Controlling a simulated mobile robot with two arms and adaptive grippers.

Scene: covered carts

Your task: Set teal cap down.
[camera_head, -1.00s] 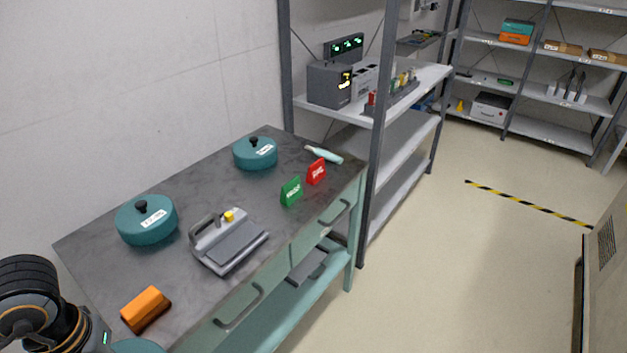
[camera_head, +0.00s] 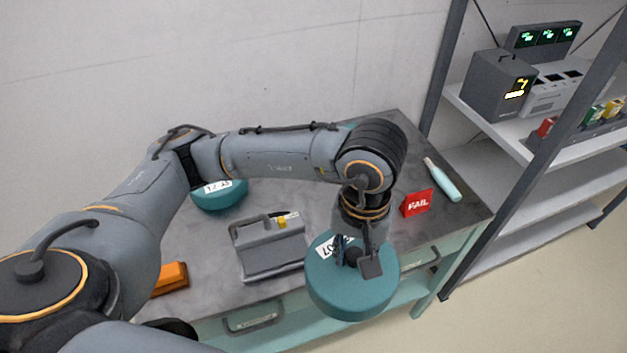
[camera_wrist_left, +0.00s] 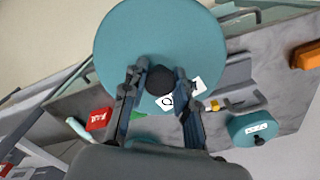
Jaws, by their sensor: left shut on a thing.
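The teal cap (camera_head: 352,290) is a round lid with a black knob and a white label. My left gripper (camera_head: 356,258) is shut on its knob and holds it at the bench's front edge, apparently above the top. In the left wrist view the cap (camera_wrist_left: 150,35) fills the upper middle, with the gripper's fingers (camera_wrist_left: 158,85) on both sides of the black knob. Another teal cap (camera_head: 218,194) rests on the bench behind my arm; it also shows in the left wrist view (camera_wrist_left: 250,128). My right gripper is not in view.
The grey bench top (camera_head: 455,215) holds a grey device (camera_head: 270,248), an orange block (camera_head: 172,278), a red FAIL sign (camera_head: 416,203) and a pale teal tool (camera_head: 443,180). A green piece (camera_wrist_left: 136,114) shows in the left wrist view. A shelf rack (camera_head: 490,122) stands to the right.

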